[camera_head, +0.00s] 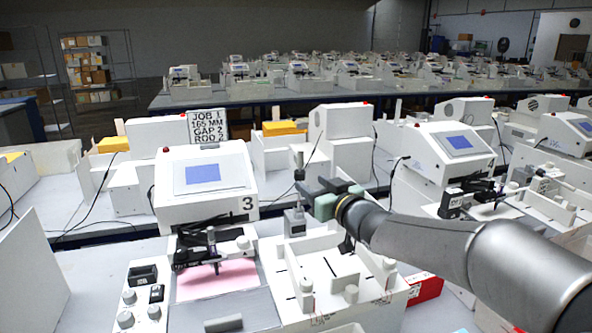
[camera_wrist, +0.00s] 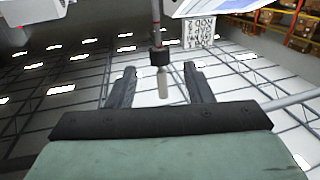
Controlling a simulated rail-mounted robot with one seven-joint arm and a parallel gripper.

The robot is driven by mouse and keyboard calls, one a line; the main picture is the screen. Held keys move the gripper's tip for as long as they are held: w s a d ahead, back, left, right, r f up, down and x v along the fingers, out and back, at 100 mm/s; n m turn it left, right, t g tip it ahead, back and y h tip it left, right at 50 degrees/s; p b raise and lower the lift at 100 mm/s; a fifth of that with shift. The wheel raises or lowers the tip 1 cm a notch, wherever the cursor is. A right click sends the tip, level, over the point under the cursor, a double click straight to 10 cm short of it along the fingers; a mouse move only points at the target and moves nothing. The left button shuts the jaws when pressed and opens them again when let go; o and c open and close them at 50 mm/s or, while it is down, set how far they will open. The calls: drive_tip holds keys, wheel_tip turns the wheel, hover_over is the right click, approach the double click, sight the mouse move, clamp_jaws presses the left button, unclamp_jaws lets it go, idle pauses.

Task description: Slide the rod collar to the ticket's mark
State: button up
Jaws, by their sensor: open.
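My gripper (camera_head: 308,193) is open, held level just right of a thin upright rod behind the white fixture. In the wrist view, which is upside down, its two dark fingers (camera_wrist: 159,69) stand apart with a black collar-like piece (camera_wrist: 160,57) between them in the picture. No contact shows. In the head view this dark piece (camera_head: 299,174) sits high on the rod, with a pale tip (camera_head: 299,159) above it. The ticket (camera_head: 208,128) reads JOB 1, 165 MM, GAP 2, ROD 2. I cannot make out a mark on the rod.
Plotter 3 (camera_head: 203,184) stands left with a pen carriage (camera_head: 212,245) over pink paper (camera_head: 217,280). The white fixture (camera_head: 336,306) with posts and dark slots lies below my gripper. A red box (camera_head: 425,289) is at its right. Other plotters crowd behind and right.

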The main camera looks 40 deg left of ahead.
sight(300, 177)
drive_tip(key=p+x, duration=0.2)
drive_tip(key=x, duration=0.6)
drive_tip(key=shift+w+a, duration=0.1)
drive_tip(key=shift+a, duration=0.3)
clamp_jaws()
drive_tip(key=shift+f, duration=0.1)
